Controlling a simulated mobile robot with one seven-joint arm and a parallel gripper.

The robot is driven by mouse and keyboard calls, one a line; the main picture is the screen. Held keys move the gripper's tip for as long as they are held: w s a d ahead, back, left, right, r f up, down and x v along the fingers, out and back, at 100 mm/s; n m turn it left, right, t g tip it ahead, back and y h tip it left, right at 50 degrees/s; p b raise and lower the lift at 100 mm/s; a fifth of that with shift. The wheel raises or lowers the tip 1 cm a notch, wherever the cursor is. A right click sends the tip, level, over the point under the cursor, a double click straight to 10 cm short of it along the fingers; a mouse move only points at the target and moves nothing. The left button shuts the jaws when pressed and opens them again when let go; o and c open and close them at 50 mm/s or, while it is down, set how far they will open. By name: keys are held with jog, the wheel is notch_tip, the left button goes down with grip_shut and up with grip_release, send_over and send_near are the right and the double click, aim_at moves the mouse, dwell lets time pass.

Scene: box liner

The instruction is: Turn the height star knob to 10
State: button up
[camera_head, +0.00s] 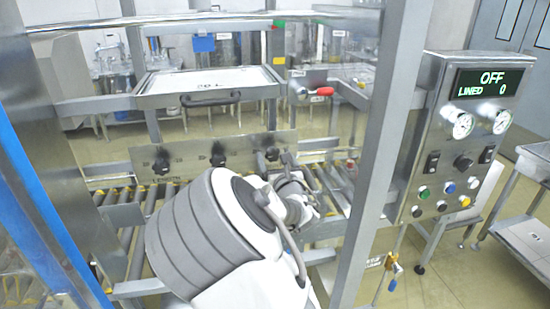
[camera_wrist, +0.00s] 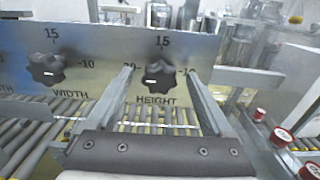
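The black height star knob (camera_wrist: 159,74) is on a grey metal panel (camera_wrist: 108,50) in the wrist view, above the word HEIGHT. The scale shows 15 at the top, 20 at the left and part of a number at the right. A white mark shows on the knob's left half, toward the 20 side. My gripper (camera_wrist: 160,71) is open, with one finger on each side of the knob in the picture. I cannot tell whether the fingers touch it. In the head view the height knob (camera_head: 272,153) is at the panel's right end, just above my gripper, which my arm partly hides.
The width knob (camera_wrist: 45,69) is left of the height knob. The length knob (camera_head: 161,163) is at the panel's left end. Rollers (camera_head: 130,240) lie below. A frame post (camera_head: 385,150) and a control box (camera_head: 465,135) reading OFF stand at the right.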

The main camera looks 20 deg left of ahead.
grip_shut()
